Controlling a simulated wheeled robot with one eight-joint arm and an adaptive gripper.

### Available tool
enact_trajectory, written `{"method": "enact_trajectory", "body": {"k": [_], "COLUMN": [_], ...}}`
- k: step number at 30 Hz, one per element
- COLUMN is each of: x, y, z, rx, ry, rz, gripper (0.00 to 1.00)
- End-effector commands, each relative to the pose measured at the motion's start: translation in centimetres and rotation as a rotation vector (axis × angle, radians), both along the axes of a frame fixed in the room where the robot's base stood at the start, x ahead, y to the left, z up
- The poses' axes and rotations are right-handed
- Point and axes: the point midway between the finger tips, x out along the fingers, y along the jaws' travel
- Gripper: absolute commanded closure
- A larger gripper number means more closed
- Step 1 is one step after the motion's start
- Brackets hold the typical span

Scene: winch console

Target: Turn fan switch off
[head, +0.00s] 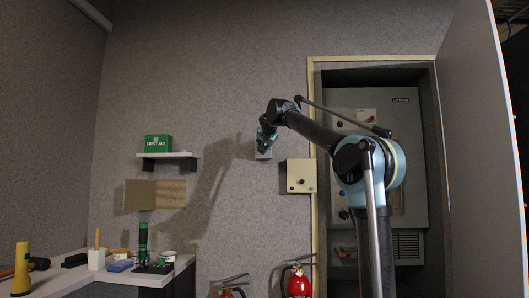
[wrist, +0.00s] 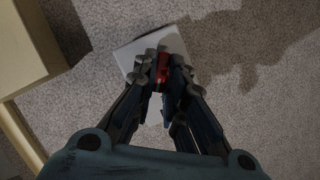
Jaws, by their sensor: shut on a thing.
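The fan switch is a small light grey box (head: 264,155) on the grey wall, left of the cream box. In the wrist view its pale plate (wrist: 128,53) lies behind my fingertips, with a red switch piece (wrist: 162,70) between them. My gripper (head: 266,144) is at the switch, its fingers (wrist: 163,76) closed around the red piece. The fingers hide much of the plate and the switch's exact position. The gripper hides part of the box in the head view.
A cream control box (head: 301,176) with a dark knob is close by on the right; it also shows in the wrist view (wrist: 30,45). A grey cabinet (head: 408,130) stands in the recess. A fire extinguisher (head: 299,284) is below. A shelf (head: 167,155) holds a first aid box.

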Motion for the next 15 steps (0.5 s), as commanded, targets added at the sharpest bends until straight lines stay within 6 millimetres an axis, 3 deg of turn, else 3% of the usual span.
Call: {"method": "enact_trajectory", "body": {"k": [15], "x": [0.07], "y": [0.39], "z": [-0.02], "rx": [-0.442], "ry": [0.02], "rz": [-0.005], "gripper": [1.0]}}
